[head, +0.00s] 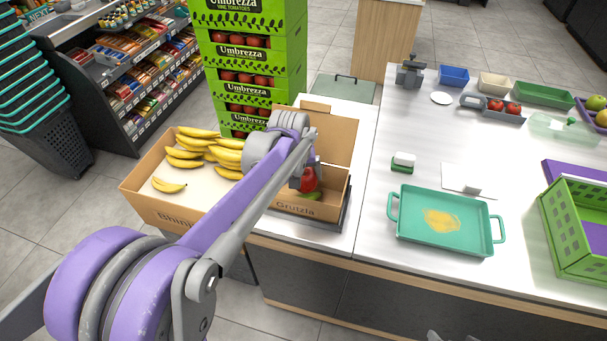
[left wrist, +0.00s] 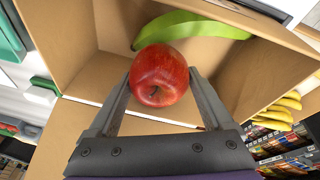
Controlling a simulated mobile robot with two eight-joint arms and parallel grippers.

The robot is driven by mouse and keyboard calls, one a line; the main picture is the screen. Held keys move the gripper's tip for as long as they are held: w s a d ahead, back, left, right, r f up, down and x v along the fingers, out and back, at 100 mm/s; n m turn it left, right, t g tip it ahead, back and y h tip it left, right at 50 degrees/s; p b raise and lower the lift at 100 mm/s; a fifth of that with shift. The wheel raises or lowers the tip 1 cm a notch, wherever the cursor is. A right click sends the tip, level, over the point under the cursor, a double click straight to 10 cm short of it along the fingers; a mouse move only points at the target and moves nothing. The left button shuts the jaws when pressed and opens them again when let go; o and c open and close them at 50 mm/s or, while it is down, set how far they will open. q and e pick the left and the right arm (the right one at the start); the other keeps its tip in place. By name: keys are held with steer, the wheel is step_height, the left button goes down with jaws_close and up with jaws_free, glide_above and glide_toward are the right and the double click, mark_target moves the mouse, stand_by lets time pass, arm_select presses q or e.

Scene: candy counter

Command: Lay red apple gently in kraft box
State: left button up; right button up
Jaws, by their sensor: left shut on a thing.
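The red apple (head: 309,179) is between the fingers of my left gripper (head: 306,172), which is shut on it. In the left wrist view the apple (left wrist: 159,76) sits between both fingertips (left wrist: 160,85), over the open kraft box (left wrist: 110,65). The kraft box (head: 333,137), marked "Grutzla", stands at the counter's left end. A green banana (left wrist: 190,27) lies inside it along one wall; its tip also shows below the apple in the head view. My arm hides part of the box. I cannot tell the apple's exact height above the box floor. Only a grey bit, perhaps my right gripper, shows at the bottom edge.
A cardboard box of yellow bananas (head: 150,205) stands directly left of the kraft box. Stacked green tomato crates (head: 250,55) rise behind. To the right are a teal tray (head: 445,245), a sponge (head: 403,160) and a green crate (head: 575,230).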

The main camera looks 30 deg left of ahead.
arm_select(q)
steer(key=shift+f, duration=0.4)
arm_select(e)
steer(key=shift+f, duration=0.3)
arm_select(q)
steer(key=o, duration=0.7)
steer(key=shift+r, duration=0.2)
arm_select(e)
steer(key=shift+r, duration=0.15)
arm_select(q)
steer(key=shift+p+v, duration=1.55)
steer(key=shift+v, duration=1.3)
arm_select(e)
steer(key=r, duration=0.2)
steer(key=w+r, duration=0.1)
steer(key=r, duration=0.1)
steer(key=shift+w+r, duration=0.1)
steer(key=shift+w, duration=0.1)
arm_select(q)
steer(key=shift+s, duration=0.1)
